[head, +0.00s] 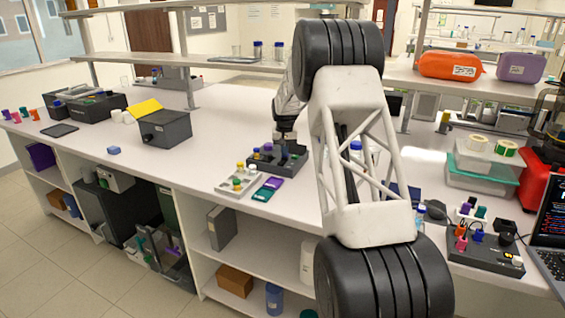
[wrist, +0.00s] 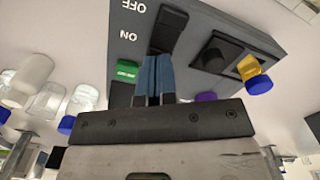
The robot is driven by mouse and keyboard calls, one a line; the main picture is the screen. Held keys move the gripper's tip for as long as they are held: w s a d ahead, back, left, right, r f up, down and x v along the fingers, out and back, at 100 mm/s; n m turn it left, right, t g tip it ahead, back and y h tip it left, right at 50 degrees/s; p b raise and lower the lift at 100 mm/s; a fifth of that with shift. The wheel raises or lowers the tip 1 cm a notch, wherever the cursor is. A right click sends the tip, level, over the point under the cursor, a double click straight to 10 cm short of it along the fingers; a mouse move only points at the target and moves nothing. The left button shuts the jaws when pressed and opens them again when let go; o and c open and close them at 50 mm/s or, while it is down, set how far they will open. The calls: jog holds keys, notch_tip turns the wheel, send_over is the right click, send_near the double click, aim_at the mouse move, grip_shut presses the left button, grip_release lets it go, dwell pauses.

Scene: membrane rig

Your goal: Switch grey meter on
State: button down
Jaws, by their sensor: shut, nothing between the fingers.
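The grey meter (wrist: 222,22) is a dark grey box that fills the upper part of the wrist view. Its upside-down white OFF and ON labels stand beside a black rocker switch (wrist: 169,26). My gripper (wrist: 154,68) is shut and empty, its blue fingers together at the ON-label end of the rocker. I cannot tell whether they touch it or which way it is tipped. In the head view, the dark grey meter (head: 291,165) sits mid-bench, with my gripper (head: 285,139) just over it; the fingertips are unclear there.
A green piece (wrist: 126,70) and a yellow vial with a blue cap (wrist: 253,76) are close to the fingers. A pale rack (head: 226,187) with small vials stands left of the meter. Another dark box (head: 166,130) with a yellow panel is farther left. Bench between is mostly clear.

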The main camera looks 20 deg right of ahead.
jog(key=shift+f, duration=0.85)
dwell(0.7)
jog(key=shift+r, duration=3.55)
jog(key=shift+s+r, duration=0.1)
